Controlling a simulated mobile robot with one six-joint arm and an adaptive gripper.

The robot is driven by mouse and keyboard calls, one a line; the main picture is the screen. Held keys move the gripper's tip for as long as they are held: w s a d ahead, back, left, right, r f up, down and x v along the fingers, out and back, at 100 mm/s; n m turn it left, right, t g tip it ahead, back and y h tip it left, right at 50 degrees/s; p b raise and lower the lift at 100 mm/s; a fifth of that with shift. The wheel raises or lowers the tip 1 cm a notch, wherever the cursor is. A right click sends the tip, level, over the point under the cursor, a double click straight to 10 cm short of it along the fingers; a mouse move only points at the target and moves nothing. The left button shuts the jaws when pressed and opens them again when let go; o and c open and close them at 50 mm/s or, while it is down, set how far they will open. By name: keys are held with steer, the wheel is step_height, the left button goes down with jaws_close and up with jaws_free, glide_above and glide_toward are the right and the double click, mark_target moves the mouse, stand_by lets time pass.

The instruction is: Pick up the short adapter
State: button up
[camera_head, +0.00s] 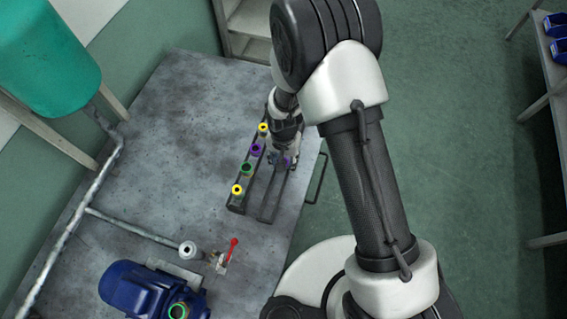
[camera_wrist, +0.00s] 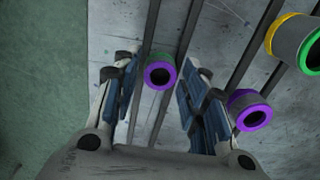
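My gripper (camera_wrist: 158,92) points down over the rack and is open. In the wrist view a grey adapter with a purple ring (camera_wrist: 160,72) lies between its two fingers, with a gap on each side. In the head view my gripper (camera_head: 283,160) is over the right side of the dark rack (camera_head: 238,208), and its fingers partly hide that adapter. A second purple-ringed piece (camera_wrist: 249,111) sits just outside the right finger. It also shows in the head view (camera_head: 256,150). I cannot tell by length which piece is the short adapter.
A larger piece with yellow and green rings (camera_wrist: 292,38) is farther right in the wrist view. Yellow-ringed (camera_head: 237,190) and green-ringed (camera_head: 247,168) pieces stand on the rack's left side. A red-handled valve (camera_head: 233,247) and blue pump (camera_head: 140,290) are nearer. The table's left part is clear.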

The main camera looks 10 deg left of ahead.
steer(key=c, duration=0.6)
steer(key=shift+c, duration=0.2)
